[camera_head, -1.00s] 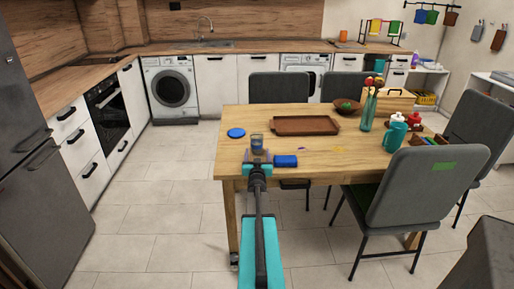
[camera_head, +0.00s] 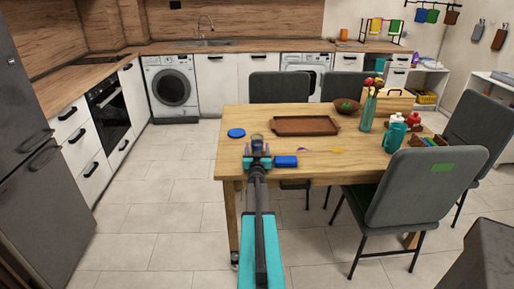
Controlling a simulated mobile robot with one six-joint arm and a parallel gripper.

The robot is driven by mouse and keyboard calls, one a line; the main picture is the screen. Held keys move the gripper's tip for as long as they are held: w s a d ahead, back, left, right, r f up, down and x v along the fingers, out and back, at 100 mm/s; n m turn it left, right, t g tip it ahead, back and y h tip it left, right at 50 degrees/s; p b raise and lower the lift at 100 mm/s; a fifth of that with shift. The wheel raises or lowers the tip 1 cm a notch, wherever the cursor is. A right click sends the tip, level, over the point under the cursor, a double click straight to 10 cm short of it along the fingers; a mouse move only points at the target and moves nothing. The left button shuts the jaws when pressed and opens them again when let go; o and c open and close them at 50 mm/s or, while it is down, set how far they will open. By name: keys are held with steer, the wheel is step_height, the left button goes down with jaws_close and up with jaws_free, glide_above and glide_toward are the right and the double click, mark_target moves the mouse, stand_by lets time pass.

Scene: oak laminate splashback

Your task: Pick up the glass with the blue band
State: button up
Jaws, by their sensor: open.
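The glass with the blue band (camera_head: 257,141) stands upright near the left front of the wooden table (camera_head: 345,163). My gripper (camera_head: 258,150) is open just in front of the glass, with one finger to each side of its lower part. My gripper hides the base of the glass. I cannot tell whether the fingers touch it.
A blue box-like item (camera_head: 286,161) lies just right of my gripper. A teal mug (camera_head: 393,137) and a vase (camera_head: 368,110) stand further right.

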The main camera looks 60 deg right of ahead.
mark_target(258, 143)
steer(key=shift+c, duration=0.3)
steer(key=c, duration=1.2)
steer(key=shift+o, duration=0.2)
steer(key=shift+r, duration=0.15)
steer(key=shift+r+b, duration=0.45)
steer(key=shift+r, duration=0.95)
steer(key=shift+s+a+r, duration=0.2)
steer(key=shift+s+r, duration=0.05)
steer(key=s+a+r+b, duration=0.1)
steer(key=s+a+b, duration=0.2)
steer(key=s+a, duration=0.7)
steer(key=shift+s+a+r, duration=0.2)
steer(key=shift+s+a, duration=0.15)
steer(key=shift+s, duration=0.15)
